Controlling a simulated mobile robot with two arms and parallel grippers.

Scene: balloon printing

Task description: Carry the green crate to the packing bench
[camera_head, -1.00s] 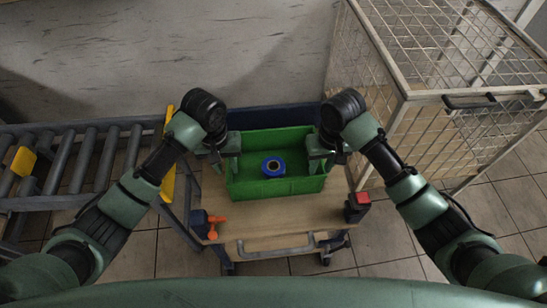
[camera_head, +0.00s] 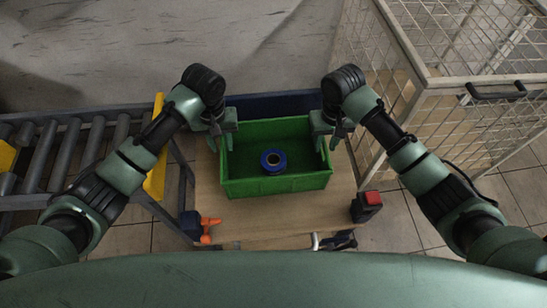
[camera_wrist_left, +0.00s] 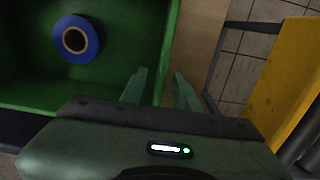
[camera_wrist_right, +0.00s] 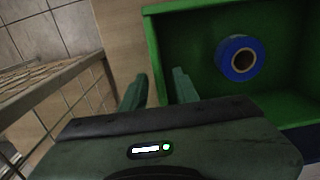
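The green crate (camera_head: 275,187) stands on a wooden-topped cart (camera_head: 285,214), with a blue ring-shaped roll (camera_head: 273,160) inside it. My left gripper (camera_head: 222,138) is at the crate's left wall. In the left wrist view its fingers (camera_wrist_left: 160,80) are apart, one on each side of that wall's line. My right gripper (camera_head: 330,138) is at the right wall. In the right wrist view its fingers (camera_wrist_right: 158,85) are apart in the same way. I cannot tell whether the fingers touch the walls. I cannot make out a packing bench.
A roller conveyor (camera_head: 75,150) with a yellow end piece (camera_head: 157,150) is on the left. A wire mesh cage (camera_head: 470,110) is on the right. An orange-handled item (camera_head: 208,228) and a red-topped box (camera_head: 371,199) sit at the cart's near corners. A dark blue strip (camera_head: 275,103) lies behind the crate.

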